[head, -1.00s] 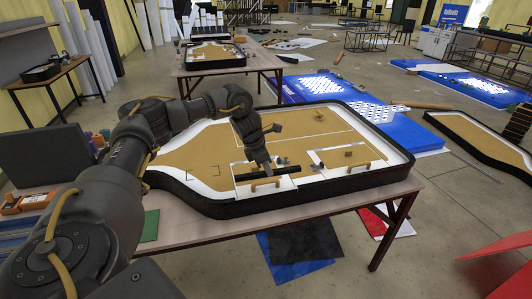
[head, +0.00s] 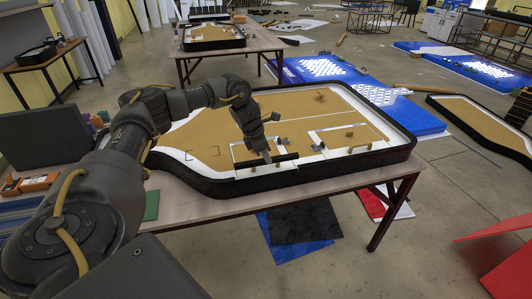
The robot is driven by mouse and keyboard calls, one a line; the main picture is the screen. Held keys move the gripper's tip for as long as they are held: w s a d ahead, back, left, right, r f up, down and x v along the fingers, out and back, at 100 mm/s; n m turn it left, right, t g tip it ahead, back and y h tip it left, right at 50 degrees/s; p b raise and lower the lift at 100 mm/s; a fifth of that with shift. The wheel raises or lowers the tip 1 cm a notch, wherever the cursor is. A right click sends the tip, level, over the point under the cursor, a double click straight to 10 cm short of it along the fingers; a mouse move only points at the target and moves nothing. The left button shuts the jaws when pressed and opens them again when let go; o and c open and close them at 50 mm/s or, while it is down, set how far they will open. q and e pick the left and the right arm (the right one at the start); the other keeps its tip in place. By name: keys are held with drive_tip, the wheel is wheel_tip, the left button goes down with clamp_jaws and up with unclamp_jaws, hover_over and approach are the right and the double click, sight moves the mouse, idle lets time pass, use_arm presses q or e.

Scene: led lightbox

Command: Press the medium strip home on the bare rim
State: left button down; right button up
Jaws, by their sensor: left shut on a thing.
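A large tan-floored lightbox tray (head: 202,139) with a black outer wall and a white inner border lies on the table. My left arm reaches over it from the left. My left gripper (head: 267,157) points down near the tray's front side, shut on a dark strip (head: 286,158). The strip lies roughly level, left to right, across a white-outlined rectangle on the tray floor. I cannot tell whether the strip touches the tray. The fingertips are small and partly merge with the strip. My right gripper is not in view.
Small tan blocks (head: 350,134) stand inside the tray. The wooden table (head: 340,185) has a bare strip along its front edge. An orange box (head: 38,182) and a green sheet (head: 152,205) lie at its left. Blue panels (head: 410,118) lie on the floor to the right.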

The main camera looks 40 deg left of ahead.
sight(269, 173)
use_arm(q)
drive_tip(key=shift+f+b, duration=0.8)
drive_tip(key=shift+f, duration=1)
drive_tip(key=shift+f+b, duration=0.85)
drive_tip(key=shift+f, duration=0.6)
drive_tip(key=c, duration=1.3)
unclamp_jaws()
drive_tip(key=shift+r, duration=0.15)
drive_tip(key=shift+p+v, duration=3.15)
drive_tip(key=shift+v, duration=0.8)
